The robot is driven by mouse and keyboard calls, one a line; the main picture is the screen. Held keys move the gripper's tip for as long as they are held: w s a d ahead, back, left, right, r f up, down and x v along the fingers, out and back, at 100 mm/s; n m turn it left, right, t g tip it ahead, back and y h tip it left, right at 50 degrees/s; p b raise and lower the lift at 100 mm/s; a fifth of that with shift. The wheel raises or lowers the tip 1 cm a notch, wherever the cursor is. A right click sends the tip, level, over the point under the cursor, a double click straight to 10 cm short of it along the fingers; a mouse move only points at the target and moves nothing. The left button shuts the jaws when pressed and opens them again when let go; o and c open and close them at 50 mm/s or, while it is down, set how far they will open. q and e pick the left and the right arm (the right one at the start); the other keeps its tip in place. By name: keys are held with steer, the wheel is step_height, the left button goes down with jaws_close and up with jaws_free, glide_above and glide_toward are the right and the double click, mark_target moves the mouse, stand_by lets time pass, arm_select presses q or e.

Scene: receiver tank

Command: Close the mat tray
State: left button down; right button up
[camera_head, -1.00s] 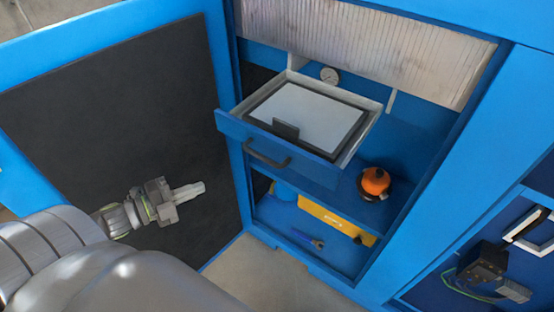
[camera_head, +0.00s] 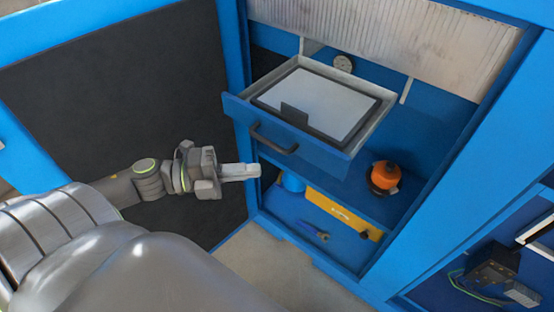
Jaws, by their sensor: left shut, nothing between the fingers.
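The mat tray (camera_head: 372,143) is a blue-fronted drawer pulled out of the blue cabinet, with a black handle (camera_head: 272,139) on its front. A light grey mat with a dark frame (camera_head: 318,102) lies in it. My left gripper (camera_head: 257,171) is shut and empty. It points right, below and a little left of the handle in the picture, and appears apart from the tray. My right gripper is not in view.
The open cabinet door (camera_head: 110,100) with a dark panel stands at left behind my arm. An orange round object (camera_head: 385,175) sits on the shelf right of the tray. Below are a yellow box (camera_head: 342,212) and a blue tool (camera_head: 316,231). A gauge (camera_head: 343,64) is behind.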

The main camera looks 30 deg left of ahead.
mark_target(298, 155)
arm_select(q)
steer(key=w+d+p, duration=0.1)
steer(key=w+d, duration=0.2)
steer(key=w, duration=0.3)
steer(key=shift+w, duration=0.2)
stand_by(0.5)
